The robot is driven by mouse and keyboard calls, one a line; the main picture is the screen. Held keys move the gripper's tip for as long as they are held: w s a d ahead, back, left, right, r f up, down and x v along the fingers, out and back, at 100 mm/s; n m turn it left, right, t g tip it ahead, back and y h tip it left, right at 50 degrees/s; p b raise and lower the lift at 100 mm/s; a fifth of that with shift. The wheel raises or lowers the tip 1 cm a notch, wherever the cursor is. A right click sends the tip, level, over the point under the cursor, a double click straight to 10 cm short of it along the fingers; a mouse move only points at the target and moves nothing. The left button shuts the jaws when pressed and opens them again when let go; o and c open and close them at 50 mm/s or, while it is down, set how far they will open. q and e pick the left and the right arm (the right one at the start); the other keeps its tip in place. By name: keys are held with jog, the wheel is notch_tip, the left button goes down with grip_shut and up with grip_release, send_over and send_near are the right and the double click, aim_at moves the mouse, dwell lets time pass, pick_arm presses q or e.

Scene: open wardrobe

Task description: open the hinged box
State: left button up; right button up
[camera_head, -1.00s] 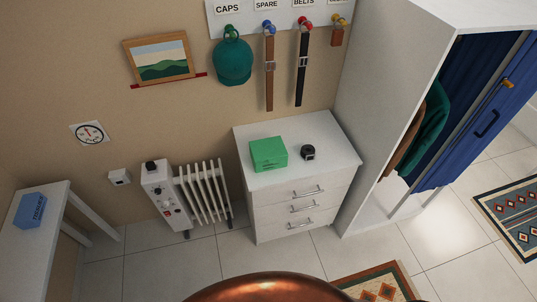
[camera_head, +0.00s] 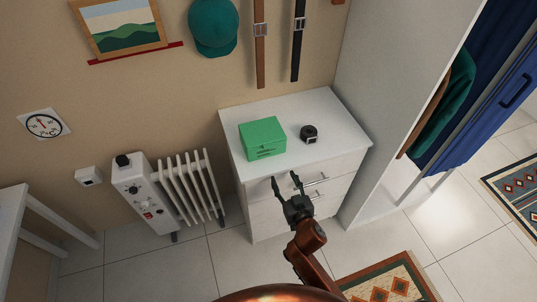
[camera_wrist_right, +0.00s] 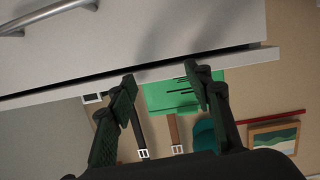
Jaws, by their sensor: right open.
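The green hinged box (camera_head: 263,139) sits shut on top of the white drawer cabinet (camera_head: 342,140), toward its left side. My right gripper (camera_head: 285,178) is open and empty in front of the cabinet's drawers, below and slightly right of the box. In the right wrist view, its two dark fingers (camera_wrist_right: 167,88) are spread, and part of the green box (camera_wrist_right: 172,97) shows beyond the cabinet top's edge, between the fingertips. The rest of the box is hidden there by the cabinet. My left gripper is not in view.
A small black round item (camera_head: 309,133) stands on the cabinet right of the box. A white radiator (camera_head: 185,190) is to the left. The open wardrobe (camera_head: 405,95) stands close on the right. Belts and a teal cap (camera_head: 213,27) hang on the wall above.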

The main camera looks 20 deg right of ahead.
aim_at(269, 147)
notch_tip(269, 147, up, 9)
jog(key=a+t+b, duration=0.1)
jog(key=a+t, duration=0.1)
jog(key=a, duration=0.1)
jog(key=shift+y, duration=0.3)
jog(key=w+b, duration=0.1)
jog(key=w, duration=0.6)
jog(key=shift+w, duration=0.65)
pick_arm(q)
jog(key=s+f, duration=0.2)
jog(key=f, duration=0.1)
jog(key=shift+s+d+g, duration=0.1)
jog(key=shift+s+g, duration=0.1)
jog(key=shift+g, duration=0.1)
pick_arm(e)
grip_shut()
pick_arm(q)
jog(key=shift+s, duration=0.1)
